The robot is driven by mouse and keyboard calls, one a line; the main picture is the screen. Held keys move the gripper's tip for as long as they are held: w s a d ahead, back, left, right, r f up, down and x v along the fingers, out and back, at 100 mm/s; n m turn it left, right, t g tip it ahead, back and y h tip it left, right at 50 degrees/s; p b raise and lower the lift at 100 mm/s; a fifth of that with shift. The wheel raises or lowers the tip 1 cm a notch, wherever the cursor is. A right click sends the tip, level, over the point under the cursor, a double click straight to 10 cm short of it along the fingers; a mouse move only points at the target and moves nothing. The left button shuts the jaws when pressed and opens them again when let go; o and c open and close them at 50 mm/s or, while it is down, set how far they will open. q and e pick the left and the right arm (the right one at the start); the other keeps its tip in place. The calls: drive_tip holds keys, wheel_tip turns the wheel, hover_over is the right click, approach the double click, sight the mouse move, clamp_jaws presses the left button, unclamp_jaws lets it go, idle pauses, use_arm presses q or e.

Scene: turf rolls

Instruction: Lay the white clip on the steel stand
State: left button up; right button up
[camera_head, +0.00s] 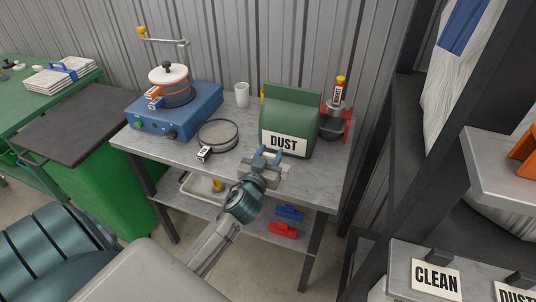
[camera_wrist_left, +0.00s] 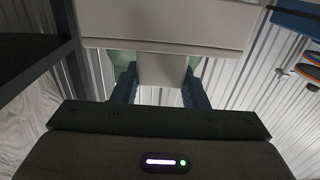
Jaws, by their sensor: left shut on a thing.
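My left gripper (camera_head: 267,157) is at the front edge of the grey bench, in front of the green DUST container. It is shut on a pale block-like piece that looks like the white clip; its tab (camera_wrist_left: 164,70) sits between the two blue fingers (camera_wrist_left: 160,88) in the left wrist view. A wide pale slab (camera_wrist_left: 170,28) is above the tab there. In the head view the gripper and wrist hide much of the held piece. I cannot tell which thing is the steel stand. My right gripper is not in view.
The grey bench (camera_head: 318,190) carries a blue hotplate (camera_head: 172,118), a round sieve (camera_head: 218,134), a white cup (camera_head: 242,94) and the DUST container (camera_head: 289,120). A blue clip (camera_head: 290,212) and a red clip (camera_head: 283,230) lie on its lower shelf. Dark shelving stands right.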

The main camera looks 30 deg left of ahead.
sight(268, 158)
use_arm(q)
drive_tip(key=shift+w+a, duration=0.6)
drive_tip(key=shift+w, duration=0.05)
drive_tip(key=shift+w+a+f, duration=0.15)
drive_tip(key=shift+f, duration=0.8)
drive_tip(key=shift+w+a+f, duration=0.1)
drive_tip(key=shift+w+f, duration=0.05)
drive_tip(key=shift+f, duration=0.8)
drive_tip(key=shift+f, duration=0.15)
drive_tip(key=o, duration=1)
drive_tip(key=shift+c, duration=0.2)
